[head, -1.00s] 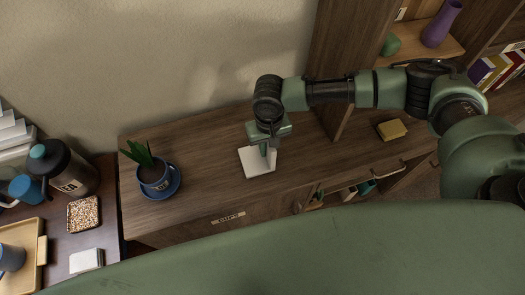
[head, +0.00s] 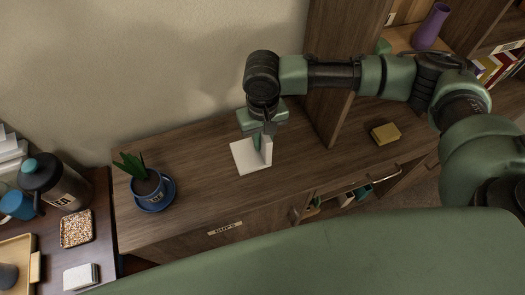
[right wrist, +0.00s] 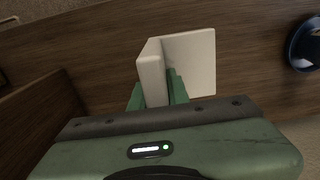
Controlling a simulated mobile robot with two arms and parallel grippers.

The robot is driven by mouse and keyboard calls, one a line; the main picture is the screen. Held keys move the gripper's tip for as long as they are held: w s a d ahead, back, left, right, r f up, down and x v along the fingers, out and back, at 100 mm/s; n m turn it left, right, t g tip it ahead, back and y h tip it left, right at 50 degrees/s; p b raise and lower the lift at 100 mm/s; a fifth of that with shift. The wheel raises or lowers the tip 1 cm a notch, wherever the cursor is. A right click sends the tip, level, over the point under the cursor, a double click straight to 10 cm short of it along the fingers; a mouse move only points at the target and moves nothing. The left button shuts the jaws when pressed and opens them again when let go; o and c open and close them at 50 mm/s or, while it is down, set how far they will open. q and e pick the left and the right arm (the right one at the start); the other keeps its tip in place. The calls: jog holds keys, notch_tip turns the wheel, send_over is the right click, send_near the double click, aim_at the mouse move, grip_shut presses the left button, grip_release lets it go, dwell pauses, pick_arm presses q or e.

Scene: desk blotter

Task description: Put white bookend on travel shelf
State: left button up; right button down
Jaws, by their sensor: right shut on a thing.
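The white bookend (head: 243,158) is an L-shaped piece with a flat plate and an upright plate, at the middle of the head view over the wooden cabinet top. My right gripper (head: 258,141) is shut on its upright plate from above. In the right wrist view, the bookend (right wrist: 192,62) sits between the green fingers of the right gripper (right wrist: 155,92). I cannot tell how far it is off the wood. No shelf labelled as the travel shelf is readable; an open shelf (head: 402,38) shows at upper right. My left gripper is not in view.
A potted plant on a blue saucer (head: 173,199) stands left of the bookend. A purple vase (head: 431,27) stands at upper right. The wood between plant and bookend is clear.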

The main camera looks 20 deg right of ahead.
notch_tip(320, 180, up, 11)
jog(key=shift+b, duration=0.35)
jog(key=s+d, duration=0.5)
jog(key=s, duration=0.2)
jog(key=shift+s+d+r, duration=0.25)
jog(key=shift+s+d, duration=0.1)
jog(key=shift+s, duration=0.15)
